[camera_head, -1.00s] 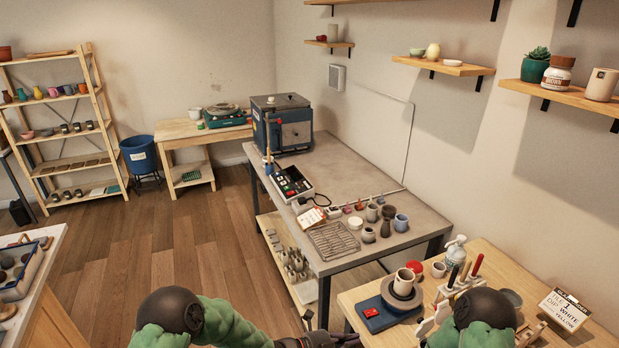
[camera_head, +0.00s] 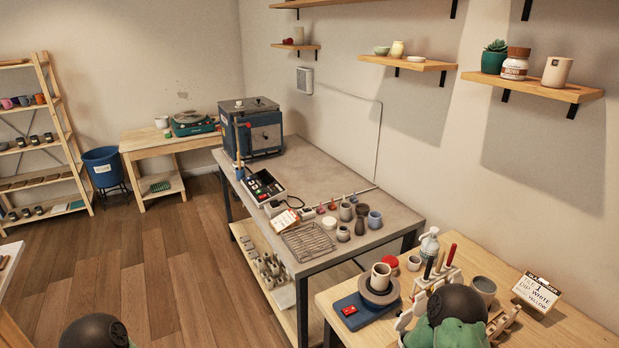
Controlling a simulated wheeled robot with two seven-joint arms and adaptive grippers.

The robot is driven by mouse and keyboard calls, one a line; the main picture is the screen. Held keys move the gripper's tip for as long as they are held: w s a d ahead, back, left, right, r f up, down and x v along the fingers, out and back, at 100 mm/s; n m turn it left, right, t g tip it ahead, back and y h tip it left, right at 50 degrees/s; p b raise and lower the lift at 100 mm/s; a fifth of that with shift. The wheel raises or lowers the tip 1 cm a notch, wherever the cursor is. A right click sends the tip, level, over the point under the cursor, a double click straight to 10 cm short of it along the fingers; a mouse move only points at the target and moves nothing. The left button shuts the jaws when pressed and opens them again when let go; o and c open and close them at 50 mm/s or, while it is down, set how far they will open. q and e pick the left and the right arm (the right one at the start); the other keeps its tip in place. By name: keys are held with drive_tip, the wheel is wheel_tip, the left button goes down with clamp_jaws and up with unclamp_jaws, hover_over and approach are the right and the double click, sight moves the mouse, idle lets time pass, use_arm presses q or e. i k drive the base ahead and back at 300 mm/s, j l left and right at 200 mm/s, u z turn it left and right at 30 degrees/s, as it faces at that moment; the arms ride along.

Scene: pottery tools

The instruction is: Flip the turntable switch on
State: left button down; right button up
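The small turntable has a blue base (camera_head: 366,320) and a grey wheel head (camera_head: 391,296), and stands on the wooden table at the front right. A cream mug (camera_head: 380,276) stands upright on the wheel head. A small red and white patch, seemingly the switch (camera_head: 349,310), is on the left part of the base; its position is too small to tell.
A tool holder (camera_head: 436,279), a white pump bottle (camera_head: 429,243) and a red round item (camera_head: 389,262) stand close to the turntable. A sign (camera_head: 537,292) is at right. The grey worktable (camera_head: 330,262) lies behind, with a wire rack (camera_head: 308,241). Open floor is at left.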

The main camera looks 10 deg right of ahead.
sight(348, 311)
drive_tip(key=k+z, duration=0.1)
drive_tip(key=k, duration=0.55)
drive_tip(key=z, duration=1.85)
drive_tip(key=i+j+z, duration=0.1)
drive_tip(key=j+z, duration=0.3)
drive_tip(key=j, duration=0.6)
drive_tip(key=j+z, duration=0.4)
drive_tip(key=j, duration=0.6)
drive_tip(key=k+j, duration=0.1)
drive_tip(key=j, duration=0.55)
drive_tip(key=k+j, duration=0.1)
drive_tip(key=j, duration=0.6)
